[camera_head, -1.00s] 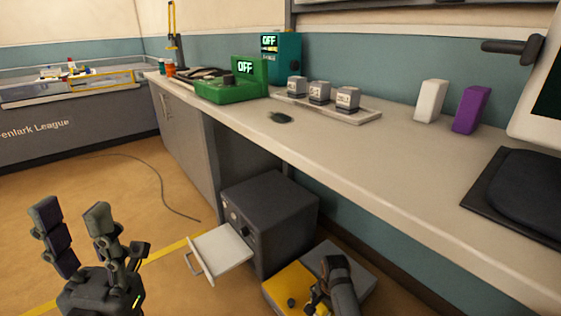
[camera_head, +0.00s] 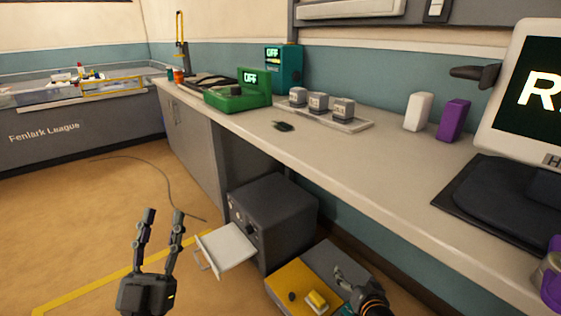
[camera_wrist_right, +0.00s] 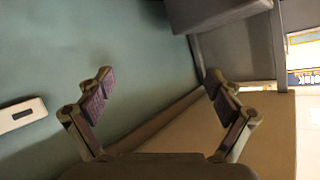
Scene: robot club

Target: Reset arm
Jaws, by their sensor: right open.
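My left gripper (camera_head: 160,240) is at the lower left in the head view, fingers up and apart, with nothing between them, above the floor. My right gripper (camera_head: 345,283) is at the bottom, right of centre, in front of the grey and yellow box. In the right wrist view its fingers (camera_wrist_right: 158,90) are spread wide and nothing is between them. That view looks onto the teal wall and a tan surface.
A long grey counter (camera_head: 360,155) runs along the wall. Below it stands a dark grey cabinet (camera_head: 285,215) with an open drawer (camera_head: 226,246). A yellow-topped box (camera_head: 300,283) sits beside it. A monitor (camera_head: 515,125) stands at the right.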

